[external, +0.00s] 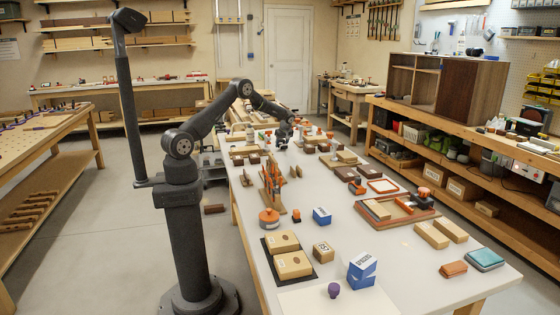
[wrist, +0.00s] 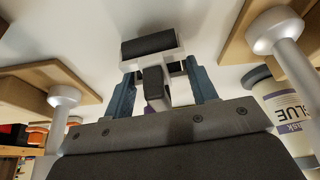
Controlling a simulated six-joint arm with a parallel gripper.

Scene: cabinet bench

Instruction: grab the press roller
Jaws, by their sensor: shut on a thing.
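The press roller (wrist: 148,45) shows in the wrist view, with a dark cylinder, a pale frame and a dark handle. My gripper (wrist: 163,82) has its two blue fingers on either side of the roller's frame and handle, shut on it. The dark cylinder sticks out beyond the fingertips. In the external view my gripper (external: 283,140) is at the far part of the white bench, low over it. The roller is too small and hidden there to make out clearly.
In the wrist view, wooden pieces with pale posts stand left (wrist: 62,96) and right (wrist: 272,32), close to my gripper. A white labelled container (wrist: 283,105) is at right. In the external view, wooden blocks, a tray (external: 425,213) and boxes crowd the bench (external: 225,165).

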